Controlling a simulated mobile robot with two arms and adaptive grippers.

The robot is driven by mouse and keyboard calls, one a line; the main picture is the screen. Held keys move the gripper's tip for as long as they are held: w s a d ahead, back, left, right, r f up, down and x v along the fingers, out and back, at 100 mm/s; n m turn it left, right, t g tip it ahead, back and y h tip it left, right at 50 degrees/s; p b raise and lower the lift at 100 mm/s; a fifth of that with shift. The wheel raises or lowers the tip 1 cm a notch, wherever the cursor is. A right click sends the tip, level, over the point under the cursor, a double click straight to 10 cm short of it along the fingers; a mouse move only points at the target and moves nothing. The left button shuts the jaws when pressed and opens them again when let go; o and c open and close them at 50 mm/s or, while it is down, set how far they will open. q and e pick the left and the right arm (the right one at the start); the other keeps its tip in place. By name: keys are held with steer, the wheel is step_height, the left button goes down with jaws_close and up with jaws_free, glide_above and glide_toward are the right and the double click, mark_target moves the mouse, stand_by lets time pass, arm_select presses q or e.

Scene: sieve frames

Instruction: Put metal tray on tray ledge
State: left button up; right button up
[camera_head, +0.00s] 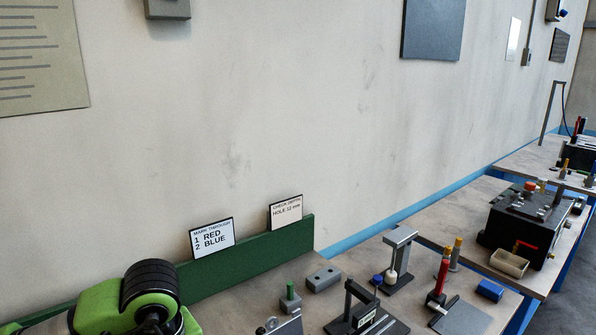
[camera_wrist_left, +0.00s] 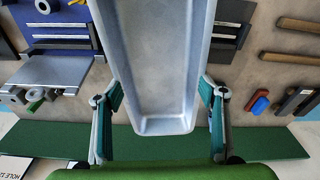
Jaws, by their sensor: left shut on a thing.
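The metal tray (camera_wrist_left: 162,60) is a long, grey, shallow trough with raised walls, seen from above in the left wrist view. My left gripper (camera_wrist_left: 160,112) has one finger on each side of its near end and is shut on it. The tray hides what lies below it. In the head view my green left arm shows at the bottom left, but its fingers and the tray do not. I cannot tell which part is the tray ledge. My right gripper is not in view.
A green board (camera_head: 245,264) with sign cards runs along the wall; it also shows in the left wrist view (camera_wrist_left: 265,142). A grey plate (camera_wrist_left: 52,70) lies left of the tray. Bars and a red and blue block (camera_wrist_left: 258,103) lie right. Benches with fixtures stretch right.

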arm_select(q)
steer(key=s+f+m+b, duration=0.1)
steer(key=m, duration=0.1)
steer(key=s+f+m+b, duration=0.1)
steer(key=s+m, duration=0.1)
steer(key=m, duration=0.1)
steer(key=s+d+f+m+b, duration=0.1)
steer(key=s+m, duration=0.1)
steer(key=shift+d+m+h, duration=0.1)
steer(key=shift+m+h, duration=0.2)
steer(key=shift+h, duration=0.1)
steer(key=shift+s+d+m, duration=0.1)
steer(key=shift+s+m, duration=0.25)
steer(key=shift+m, duration=0.35)
